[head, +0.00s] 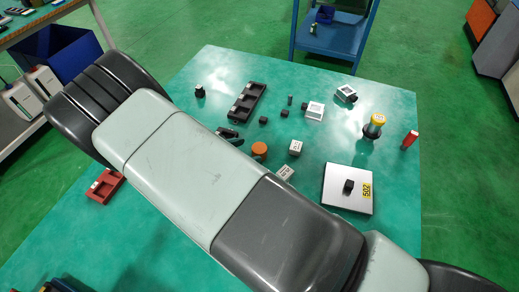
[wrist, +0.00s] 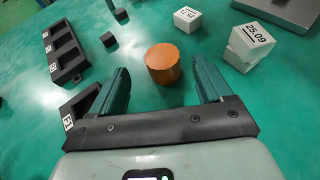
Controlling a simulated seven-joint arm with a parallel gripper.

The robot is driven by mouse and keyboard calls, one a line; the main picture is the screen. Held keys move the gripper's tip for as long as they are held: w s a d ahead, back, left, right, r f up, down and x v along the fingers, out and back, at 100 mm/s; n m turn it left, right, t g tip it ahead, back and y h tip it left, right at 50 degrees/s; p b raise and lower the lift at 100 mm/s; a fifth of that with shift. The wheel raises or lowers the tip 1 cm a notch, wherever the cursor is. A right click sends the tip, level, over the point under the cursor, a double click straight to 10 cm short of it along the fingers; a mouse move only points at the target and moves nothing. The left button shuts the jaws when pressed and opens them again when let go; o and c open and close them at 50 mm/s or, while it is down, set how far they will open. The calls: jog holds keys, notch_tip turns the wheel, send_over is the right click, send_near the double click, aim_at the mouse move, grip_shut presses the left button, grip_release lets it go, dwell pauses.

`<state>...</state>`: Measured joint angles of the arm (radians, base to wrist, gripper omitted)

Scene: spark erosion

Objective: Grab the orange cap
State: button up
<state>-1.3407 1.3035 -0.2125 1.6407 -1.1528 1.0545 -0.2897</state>
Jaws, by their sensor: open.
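The orange cap (wrist: 163,63) is a short round cylinder standing on the green table. In the wrist view it is just beyond the gap between the two fingers of my gripper (wrist: 162,85), roughly centred. My gripper is open, with nothing between its fingers. In the head view the orange cap (head: 259,149) shows beside my arm, its lower part close to the arm's edge. In that view one dark finger of my gripper (head: 229,135) shows to the left of the cap, and the rest is hidden behind my arm.
White labelled blocks (wrist: 248,44) stand right of the cap, with another white block (wrist: 187,19) behind it. A black slotted tray (wrist: 66,52) and a small black block (wrist: 108,39) lie to the left. A white plate (head: 340,196) holds a black block (head: 349,186). Bare table surrounds the cap.

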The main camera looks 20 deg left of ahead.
aim_at(264, 147)
jog(key=x, duration=0.8)
jog(key=shift+s+d+f, duration=0.1)
jog(key=shift+f, duration=0.05)
jog(key=c, duration=1)
